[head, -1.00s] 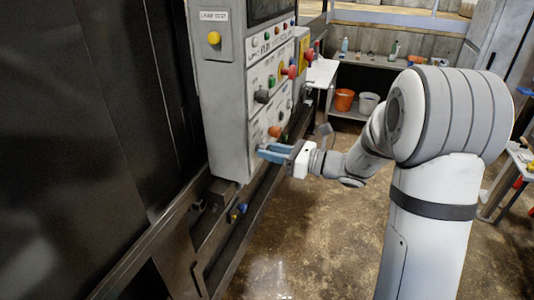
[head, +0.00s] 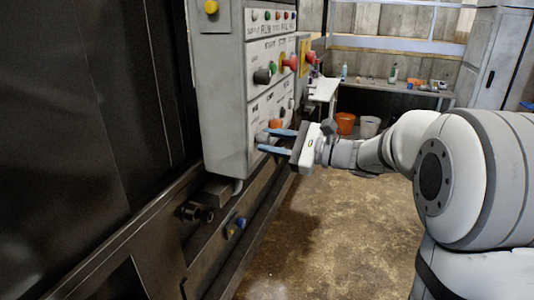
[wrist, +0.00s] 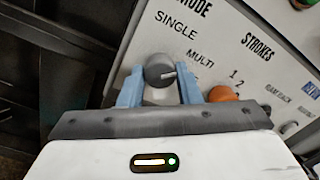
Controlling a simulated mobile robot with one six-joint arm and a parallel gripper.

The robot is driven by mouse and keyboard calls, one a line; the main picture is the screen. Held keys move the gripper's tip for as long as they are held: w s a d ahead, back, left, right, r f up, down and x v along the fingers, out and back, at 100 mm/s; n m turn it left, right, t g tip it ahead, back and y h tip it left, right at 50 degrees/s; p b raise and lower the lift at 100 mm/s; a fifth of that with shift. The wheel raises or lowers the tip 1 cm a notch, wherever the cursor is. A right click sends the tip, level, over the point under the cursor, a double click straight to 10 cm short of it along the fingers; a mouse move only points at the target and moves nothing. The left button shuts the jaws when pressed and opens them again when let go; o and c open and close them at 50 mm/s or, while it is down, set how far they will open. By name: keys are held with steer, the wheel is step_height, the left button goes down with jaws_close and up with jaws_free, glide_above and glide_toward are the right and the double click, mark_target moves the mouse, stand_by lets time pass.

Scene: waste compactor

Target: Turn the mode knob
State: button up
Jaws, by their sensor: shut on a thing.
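The mode knob (wrist: 158,72) is a round grey knob on the pale control panel, below the words MODE and SINGLE in the wrist view. Its white pointer mark aims to the right, toward the side of the MULTI label. My gripper (wrist: 159,82) has its two blue fingers on either side of the knob and is shut on it. In the head view my gripper (head: 264,141) reaches the lower part of the control panel (head: 229,118) from the right. The knob is partly hidden there by the fingers.
An orange knob (wrist: 222,94) sits close to the right finger, by the STROKES label. Above are a black knob (head: 262,76) and a red button (head: 290,61). A dark rail with valves (head: 236,227) runs below the panel. Open floor lies to the right.

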steer(key=shift+w+d+n, duration=0.15)
steer(key=shift+n, duration=0.15)
steer(key=o, duration=0.9)
steer(key=shift+w+d, duration=0.1)
steer(key=shift+d, duration=0.05)
steer(key=shift+c, duration=0.2)
steer(key=shift+o, duration=0.5)
steer(key=shift+b, duration=0.3)
steer(key=v, duration=0.7)
steer(key=shift+s+d+b, duration=0.25)
steer(key=shift+d+b, duration=0.05)
steer(key=shift+b, duration=0.1)
steer(key=shift+f, duration=0.1)
